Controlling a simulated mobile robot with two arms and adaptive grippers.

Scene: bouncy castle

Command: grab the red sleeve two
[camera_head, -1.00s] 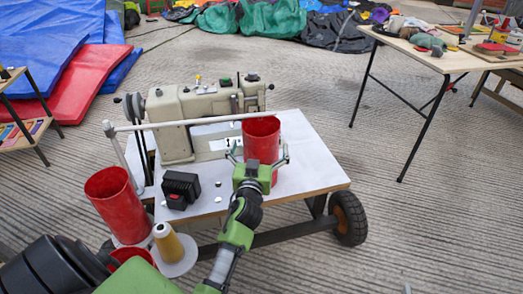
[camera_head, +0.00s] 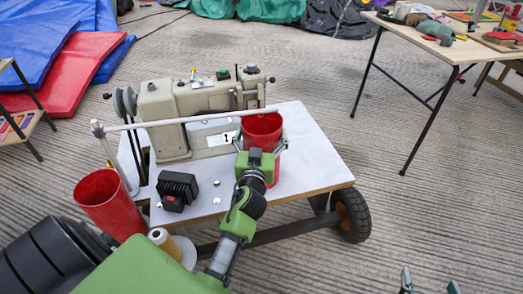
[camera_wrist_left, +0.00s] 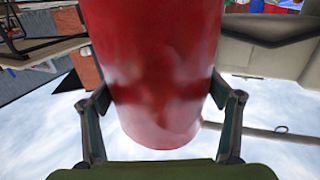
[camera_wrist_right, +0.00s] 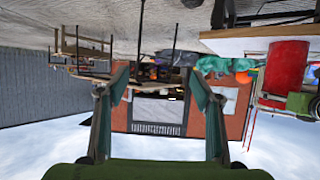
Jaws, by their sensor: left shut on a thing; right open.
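A red sleeve (camera_head: 263,126), an upright hollow cylinder, stands at the sewing machine table's right part. My left gripper (camera_head: 262,150) is shut on it from the near side. In the left wrist view the red sleeve (camera_wrist_left: 155,70) fills the space between the fingers. It also shows in the right wrist view (camera_wrist_right: 287,65). A second red sleeve (camera_head: 108,203) stands tilted at the table's left front, its lower part hidden by my body. I cannot tell which is sleeve two. My right gripper (camera_wrist_right: 159,80) is open and empty; its fingertips show at the head view's bottom right (camera_head: 428,282).
The beige sewing machine (camera_head: 190,112) stands behind the held sleeve, with a pale rod (camera_head: 185,121) across its front. A black box (camera_head: 176,190) and a yellow cone (camera_head: 163,240) are nearby. A wooden table (camera_head: 445,48) stands at the right; the floor between is clear.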

